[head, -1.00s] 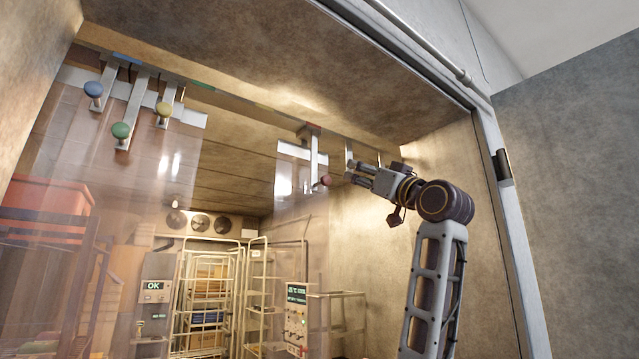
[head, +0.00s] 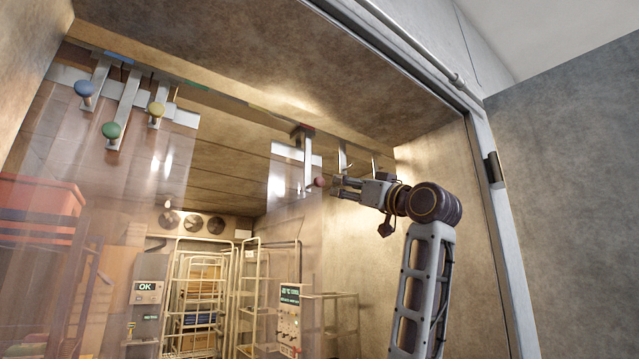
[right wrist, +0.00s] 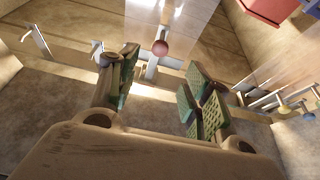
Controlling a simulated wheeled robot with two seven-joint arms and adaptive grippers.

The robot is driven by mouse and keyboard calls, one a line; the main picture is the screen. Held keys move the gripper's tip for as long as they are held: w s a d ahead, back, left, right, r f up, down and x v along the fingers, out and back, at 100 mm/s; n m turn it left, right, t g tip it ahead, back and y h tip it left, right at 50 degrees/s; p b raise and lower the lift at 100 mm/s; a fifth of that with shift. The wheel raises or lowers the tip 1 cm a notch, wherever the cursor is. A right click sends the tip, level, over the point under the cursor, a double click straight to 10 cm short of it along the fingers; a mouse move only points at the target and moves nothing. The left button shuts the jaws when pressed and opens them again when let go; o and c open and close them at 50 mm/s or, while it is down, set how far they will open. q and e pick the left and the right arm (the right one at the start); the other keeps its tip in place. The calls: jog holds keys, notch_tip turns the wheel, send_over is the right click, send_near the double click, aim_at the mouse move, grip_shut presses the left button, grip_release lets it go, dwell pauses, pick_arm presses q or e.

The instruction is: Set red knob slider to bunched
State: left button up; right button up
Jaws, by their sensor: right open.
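The red knob (head: 319,182) sits at the lower end of a metal slider bar (head: 307,155) hanging from the overhead rail, at the right part of the doorway. A clear strip hangs with it. My right gripper (head: 334,187) is just to the right of the red knob, with its fingers pointing left towards it. In the right wrist view the red knob (right wrist: 160,48) shows ahead of the gap between the open, green-padded fingers (right wrist: 158,85); nothing is held. I cannot tell whether a fingertip touches the knob. My left gripper is not in view.
Blue (head: 84,88), green (head: 111,130) and yellow (head: 156,109) knobs hang on sliders at the left of the rail (head: 230,97). More metal hooks (head: 343,158) hang behind my right gripper. The right door frame (head: 490,180) stands beyond my arm. Racks (head: 200,290) stand inside.

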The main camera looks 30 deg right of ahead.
aim_at(322, 183)
jog(key=shift+p+x, duration=2.7)
jog(key=shift+x, duration=3.85)
jog(key=shift+a+f, duration=0.1)
grip_shut()
